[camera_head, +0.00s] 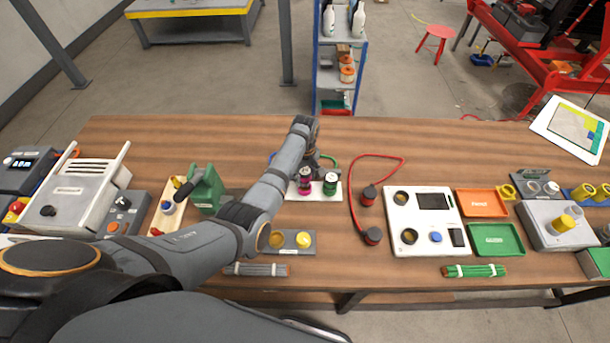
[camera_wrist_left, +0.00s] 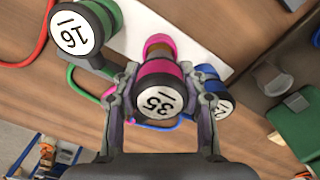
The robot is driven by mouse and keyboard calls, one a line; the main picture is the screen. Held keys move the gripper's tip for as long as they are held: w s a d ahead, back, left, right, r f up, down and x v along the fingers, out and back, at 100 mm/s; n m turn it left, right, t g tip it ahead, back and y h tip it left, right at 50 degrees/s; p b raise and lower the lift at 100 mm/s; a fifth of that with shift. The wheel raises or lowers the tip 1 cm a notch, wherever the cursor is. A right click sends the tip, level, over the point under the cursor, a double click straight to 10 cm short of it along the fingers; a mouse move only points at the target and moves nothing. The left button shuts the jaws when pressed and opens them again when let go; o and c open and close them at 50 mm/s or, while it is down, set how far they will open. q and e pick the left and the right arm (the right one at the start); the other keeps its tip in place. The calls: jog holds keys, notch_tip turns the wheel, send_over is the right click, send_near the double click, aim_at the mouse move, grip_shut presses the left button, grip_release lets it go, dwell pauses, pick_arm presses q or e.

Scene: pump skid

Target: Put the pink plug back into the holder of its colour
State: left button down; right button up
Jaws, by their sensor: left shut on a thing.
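My left gripper (camera_head: 308,163) is shut on the pink plug (camera_head: 304,183). In the left wrist view the pink plug (camera_wrist_left: 160,82), marked 35, sits between the two fingers (camera_wrist_left: 159,100). A brownish part and a pink ring (camera_wrist_left: 158,41) show beyond it, over the white holder plate (camera_wrist_left: 196,48). I cannot tell whether the plug is seated there. The green plug (camera_head: 331,184), marked 16 in the wrist view (camera_wrist_left: 80,30), stands beside it on the white plate (camera_head: 333,194). A blue plug (camera_wrist_left: 214,94) is on the other side, hidden by my arm in the head view.
A red cable (camera_head: 353,190) with dark plugs lies right of the plate. A white panel (camera_head: 422,220), an orange tray (camera_head: 482,203) and a green tray (camera_head: 497,239) are further right. A green block (camera_head: 206,190) stands left of my arm. The table's back middle is clear.

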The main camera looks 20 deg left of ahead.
dwell(0.3)
pick_arm(q)
jog(key=shift+f+b, duration=0.95)
jog(key=shift+f, duration=0.8)
dwell(0.4)
jog(key=c, duration=0.7)
grip_release()
jog(key=shift+o, duration=0.2)
jog(key=shift+r, duration=0.25)
notch_tip(320, 180, up, 12)
jog(key=shift+f, duration=0.2)
